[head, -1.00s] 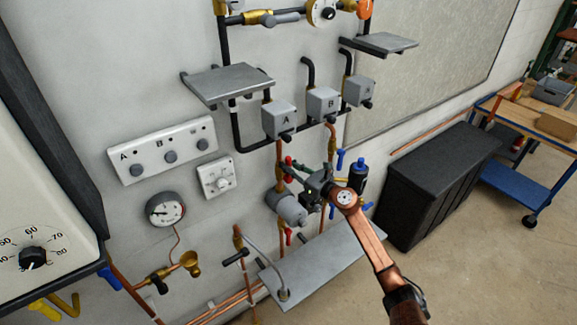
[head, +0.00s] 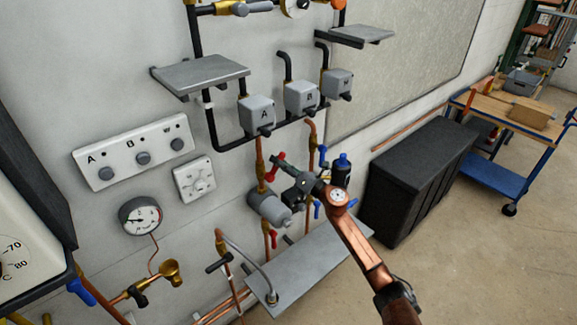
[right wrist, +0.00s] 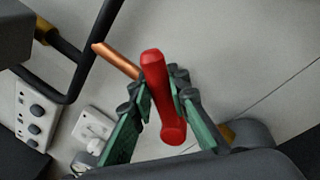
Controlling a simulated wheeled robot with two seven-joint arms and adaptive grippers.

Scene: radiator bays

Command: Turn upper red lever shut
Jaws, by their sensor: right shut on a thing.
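The upper red lever (head: 270,175) sits on the copper pipe under the grey box marked A, just above a grey cylindrical pump body (head: 268,206). My right gripper (head: 279,163) reaches it from the right and partly covers it in the head view. In the right wrist view, the red lever (right wrist: 154,80) lies between the two green-padded fingers of the right gripper (right wrist: 160,107), which are shut on it. Its exact angle to the pipe is hard to tell. A lower red lever (head: 273,239) hangs below the pump. My left gripper is not in view.
A grey shelf (head: 320,262) juts out below. A black chest (head: 418,182) stands to the right. Open floor lies in front.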

